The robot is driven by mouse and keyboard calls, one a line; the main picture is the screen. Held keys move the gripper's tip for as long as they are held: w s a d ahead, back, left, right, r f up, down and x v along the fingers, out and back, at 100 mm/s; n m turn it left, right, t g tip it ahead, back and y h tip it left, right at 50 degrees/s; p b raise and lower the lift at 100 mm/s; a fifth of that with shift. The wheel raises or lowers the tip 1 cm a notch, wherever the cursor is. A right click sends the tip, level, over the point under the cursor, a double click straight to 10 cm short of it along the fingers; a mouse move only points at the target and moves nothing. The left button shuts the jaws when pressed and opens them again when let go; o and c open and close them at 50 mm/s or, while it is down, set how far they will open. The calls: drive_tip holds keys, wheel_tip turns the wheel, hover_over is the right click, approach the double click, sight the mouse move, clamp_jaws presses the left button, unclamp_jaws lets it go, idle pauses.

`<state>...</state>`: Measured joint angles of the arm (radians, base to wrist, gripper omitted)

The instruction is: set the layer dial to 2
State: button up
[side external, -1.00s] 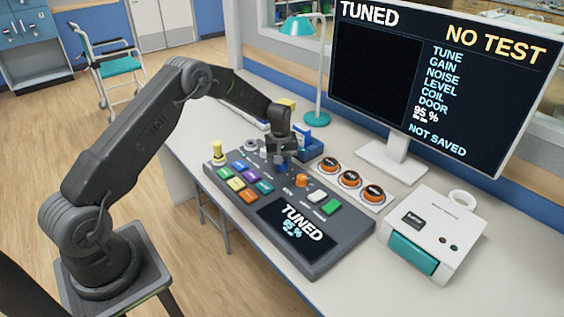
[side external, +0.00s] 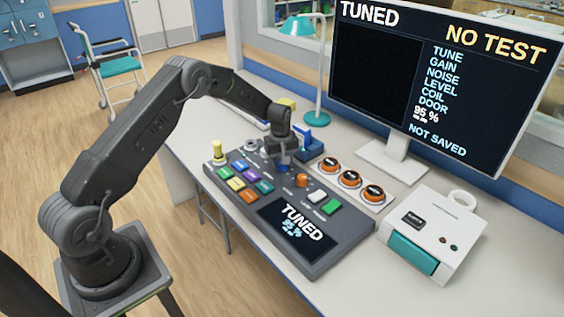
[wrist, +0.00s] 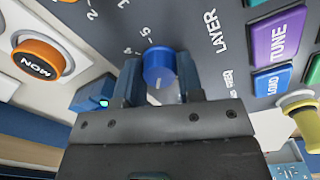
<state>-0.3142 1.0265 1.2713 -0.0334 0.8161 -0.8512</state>
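The layer dial is a blue round knob (wrist: 158,68) on the grey console (side external: 345,248), with the word LAYER and printed numbers including 2, 4 and 5 beside it in the wrist view. My gripper (wrist: 158,80) has one finger on each side of the knob, very near it. I cannot tell whether both fingers press on it. In the side view my gripper (side external: 284,160) points down at the console's far part and mostly hides the dial. Which number the dial points to is not clear.
Orange round buttons (side external: 350,179) stand to the right. The monitor (side external: 440,85) reads TUNED, NO TEST and NOT SAVED.

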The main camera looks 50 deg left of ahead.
drive_tip(key=o, duration=0.4)
drive_tip(key=shift+r, duration=0.15)
drive_tip(key=r, duration=1.3)
drive_tip(key=shift+s+a+r, duration=0.15)
drive_tip(key=shift+s+r, duration=0.05)
drive_tip(key=shift+r, duration=0.1)
